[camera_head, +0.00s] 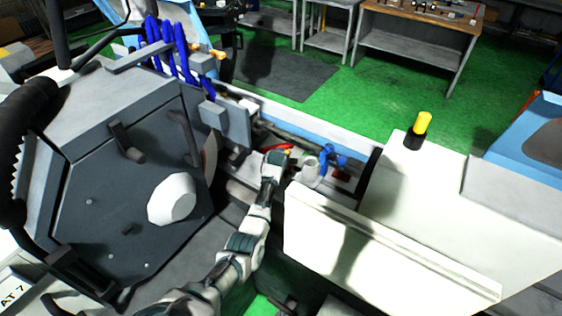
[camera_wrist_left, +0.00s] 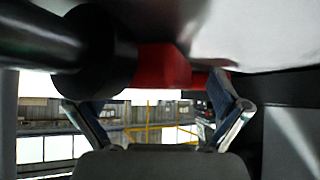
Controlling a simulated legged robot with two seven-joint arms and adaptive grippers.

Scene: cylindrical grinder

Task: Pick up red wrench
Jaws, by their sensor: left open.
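My left arm reaches up into the grinder's work area in the head view. Its gripper (camera_head: 277,157) is small and partly hidden there. In the left wrist view the two fingers (camera_wrist_left: 158,112) stand wide apart with nothing held between them. A red piece (camera_wrist_left: 163,66) shows just above the fingers, partly behind a dark round part; I cannot tell for sure that it is the red wrench. In the head view a small red piece (camera_head: 280,150) shows beside the gripper. My right gripper is not in view.
A blue valve-like part (camera_head: 333,157) and a white cylinder stand right of the gripper. The grey wheel housing (camera_head: 110,200) is on the left and a white guard panel (camera_head: 385,250) on the right. A dark cylinder (camera_wrist_left: 95,50) crosses the wrist view closely.

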